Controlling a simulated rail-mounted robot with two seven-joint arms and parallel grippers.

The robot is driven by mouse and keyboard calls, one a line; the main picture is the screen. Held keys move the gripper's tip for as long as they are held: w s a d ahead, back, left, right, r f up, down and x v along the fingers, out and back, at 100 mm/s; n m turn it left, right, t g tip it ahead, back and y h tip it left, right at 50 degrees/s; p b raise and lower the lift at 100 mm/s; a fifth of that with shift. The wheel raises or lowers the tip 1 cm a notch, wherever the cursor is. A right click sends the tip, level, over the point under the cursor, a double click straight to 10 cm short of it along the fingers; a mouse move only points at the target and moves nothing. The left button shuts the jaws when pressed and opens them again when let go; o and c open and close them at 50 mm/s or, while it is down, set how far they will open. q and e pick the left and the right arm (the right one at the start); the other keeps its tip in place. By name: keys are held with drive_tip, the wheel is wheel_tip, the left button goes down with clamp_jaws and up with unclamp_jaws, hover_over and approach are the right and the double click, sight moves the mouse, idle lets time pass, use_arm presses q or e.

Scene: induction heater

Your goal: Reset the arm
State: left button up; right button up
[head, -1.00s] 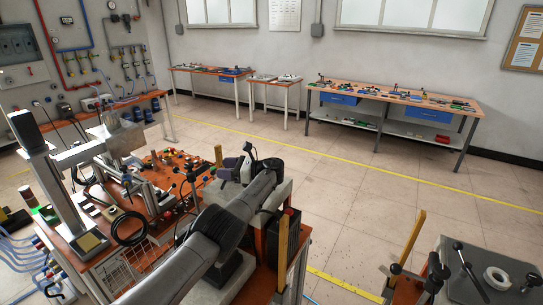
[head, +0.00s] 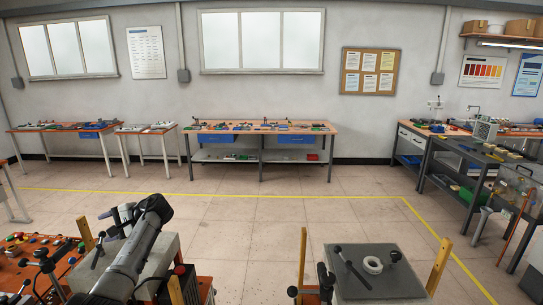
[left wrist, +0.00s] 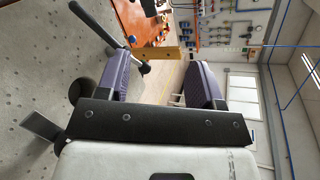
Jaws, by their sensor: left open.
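My left arm (head: 135,250) reaches in from the lower left in the head view, above a light grey block. My left gripper (head: 116,215) is at its far end, small and partly hidden by the wrist. In the left wrist view the left gripper (left wrist: 160,82) shows two purple fingers spread wide apart, with nothing held between them. My right gripper is not in view.
An orange control bench (head: 40,262) with buttons and levers is at lower left. A grey clamping plate (head: 375,268) with black handles and a white ring stands at lower right, between wooden posts. Workbenches (head: 262,128) line the back wall. Open floor lies between.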

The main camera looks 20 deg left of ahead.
use_arm(q)
drive_tip(key=w+d+r+n+t, duration=0.3)
drive_tip(key=w+d+r+t, duration=0.6)
drive_tip(key=d+r+t, duration=0.4)
drive_tip(key=s+d+f+m+t+h, duration=0.2)
drive_tip(key=d+f+t+h, duration=0.1)
drive_tip(key=d, duration=0.7)
drive_tip(key=s+d+f+m+t+h, duration=0.1)
drive_tip(key=d+f+t+h, duration=0.2)
drive_tip(key=d, duration=0.7)
drive_tip(key=s+d+f+m+h, duration=0.3)
drive_tip(key=s+d+f+h, duration=0.2)
drive_tip(key=s+d+f, duration=0.75)
drive_tip(key=s+d+f+g+h, duration=0.15)
drive_tip(key=s+f+g, duration=0.25)
drive_tip(key=s+f, duration=0.85)
drive_tip(key=s+d+f+g, duration=0.2)
drive_tip(key=s+f+g, duration=0.2)
drive_tip(key=s+f, duration=0.9)
wheel_tip(320, 180, up, 27)
drive_tip(key=s+p, duration=0.1)
drive_tip(key=p, duration=2.5)
drive_tip(key=shift+s+a, duration=0.25)
drive_tip(key=shift+s, duration=0.15)
drive_tip(key=shift+r, duration=0.1)
